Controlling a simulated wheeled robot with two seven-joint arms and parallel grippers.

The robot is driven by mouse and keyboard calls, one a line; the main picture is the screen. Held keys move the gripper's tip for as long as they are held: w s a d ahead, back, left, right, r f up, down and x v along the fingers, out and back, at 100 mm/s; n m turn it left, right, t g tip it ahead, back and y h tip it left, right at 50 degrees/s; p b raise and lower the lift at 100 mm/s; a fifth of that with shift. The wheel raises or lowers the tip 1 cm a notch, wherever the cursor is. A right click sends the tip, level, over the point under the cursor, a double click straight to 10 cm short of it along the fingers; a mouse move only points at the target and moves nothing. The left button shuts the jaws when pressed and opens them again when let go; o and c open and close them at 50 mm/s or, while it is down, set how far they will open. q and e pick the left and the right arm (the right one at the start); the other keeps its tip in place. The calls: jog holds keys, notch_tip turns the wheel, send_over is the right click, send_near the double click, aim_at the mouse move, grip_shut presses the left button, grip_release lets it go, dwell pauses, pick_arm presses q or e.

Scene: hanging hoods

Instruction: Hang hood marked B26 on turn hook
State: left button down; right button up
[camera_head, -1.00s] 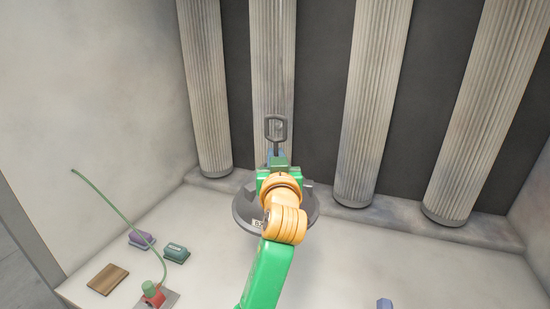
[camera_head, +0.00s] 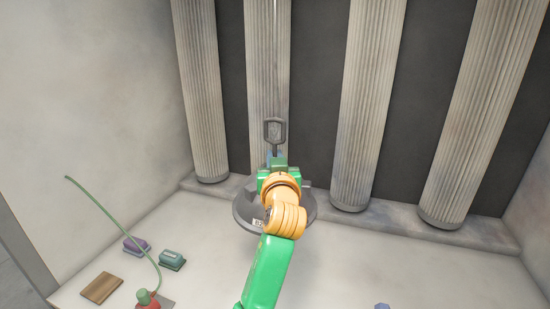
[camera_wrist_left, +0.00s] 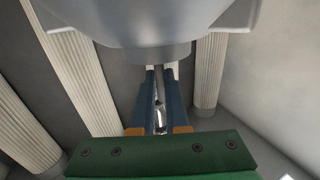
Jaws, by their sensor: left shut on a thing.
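A dark grey round hood (camera_head: 242,211) hangs from my left gripper (camera_head: 277,157), partly hidden behind my arm. A small pale label (camera_head: 258,222) shows on its rim; its marking is too small to read. A stem with a grey loop (camera_head: 265,134) on top rises above the gripper. A thin line (camera_head: 276,60) comes down from above to the loop, and a small V shape, perhaps the hook, shows inside it. I cannot tell whether it passes through or hangs behind. In the left wrist view, the blue fingers (camera_wrist_left: 161,115) are shut on the thin stem beside the hood (camera_wrist_left: 150,20).
Ribbed pale columns (camera_head: 365,110) stand along the dark back wall. The pale surface right of the arm is mostly clear.

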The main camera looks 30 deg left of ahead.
pick_arm(q)
jog(key=shift+f+b, duration=0.9)
jog(key=shift+f, duration=0.25)
jog(key=c, duration=0.8)
grip_release()
jog(key=shift+s, duration=0.1)
jog(key=shift+c, duration=0.2)
